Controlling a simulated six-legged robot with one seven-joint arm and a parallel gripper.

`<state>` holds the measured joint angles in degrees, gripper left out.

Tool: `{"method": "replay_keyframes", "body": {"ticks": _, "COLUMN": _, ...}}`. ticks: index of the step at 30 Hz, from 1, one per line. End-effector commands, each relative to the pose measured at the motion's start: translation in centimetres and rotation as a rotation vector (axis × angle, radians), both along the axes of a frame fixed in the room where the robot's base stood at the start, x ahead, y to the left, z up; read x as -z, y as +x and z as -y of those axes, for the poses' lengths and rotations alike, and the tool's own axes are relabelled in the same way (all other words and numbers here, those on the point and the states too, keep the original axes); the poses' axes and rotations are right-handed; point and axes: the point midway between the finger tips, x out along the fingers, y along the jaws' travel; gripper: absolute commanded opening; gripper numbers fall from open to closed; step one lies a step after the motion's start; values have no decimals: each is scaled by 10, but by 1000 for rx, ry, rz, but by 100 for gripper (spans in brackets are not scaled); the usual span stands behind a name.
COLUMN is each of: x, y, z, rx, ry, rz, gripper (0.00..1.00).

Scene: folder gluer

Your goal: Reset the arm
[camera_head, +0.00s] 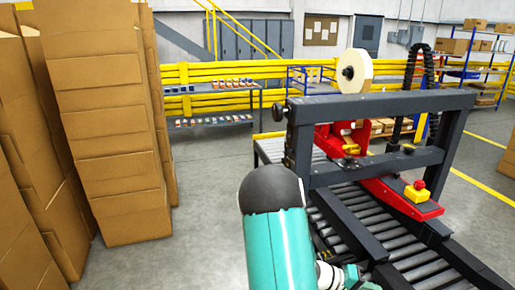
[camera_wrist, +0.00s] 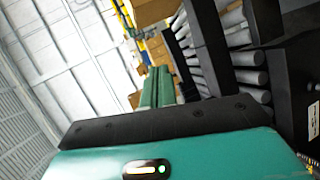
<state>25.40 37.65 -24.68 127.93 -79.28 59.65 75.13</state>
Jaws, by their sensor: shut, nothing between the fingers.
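My gripper (camera_wrist: 158,72) shows in the wrist view beyond its teal body and dark plate. Its two green fingers are together, with nothing between them. In the wrist view it points towards grey rollers and brown cardboard, apart from them as far as I can tell. In the head view my teal arm with a black rounded joint rises at the bottom centre, in front of the machine. The gripper itself cannot be made out there.
A roller conveyor (camera_head: 370,208) with a dark frame (camera_head: 380,104), red parts and a red stop button (camera_head: 419,184) stands close at right. Tall cardboard stacks (camera_head: 100,110) stand at left. Grey floor (camera_head: 200,225) between them is clear. Yellow railings (camera_head: 230,72) run behind.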

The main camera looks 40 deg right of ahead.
Motion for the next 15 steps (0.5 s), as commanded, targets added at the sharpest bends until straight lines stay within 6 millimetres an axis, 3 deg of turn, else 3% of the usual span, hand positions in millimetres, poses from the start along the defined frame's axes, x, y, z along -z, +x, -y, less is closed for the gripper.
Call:
{"method": "replay_keyframes", "body": {"ticks": 1, "x": -10, "y": 15, "z": -13, "rx": -2, "ry": 30, "rz": 48, "gripper": 0}}
{"method": "replay_keyframes", "body": {"ticks": 6, "x": -36, "y": 55, "z": -61, "rx": -21, "ry": 162, "rz": 178, "gripper": 0}}
{"method": "replay_keyframes", "body": {"ticks": 15, "x": -84, "y": 114, "z": -159, "rx": -165, "ry": 429, "rz": 407, "gripper": 0}}
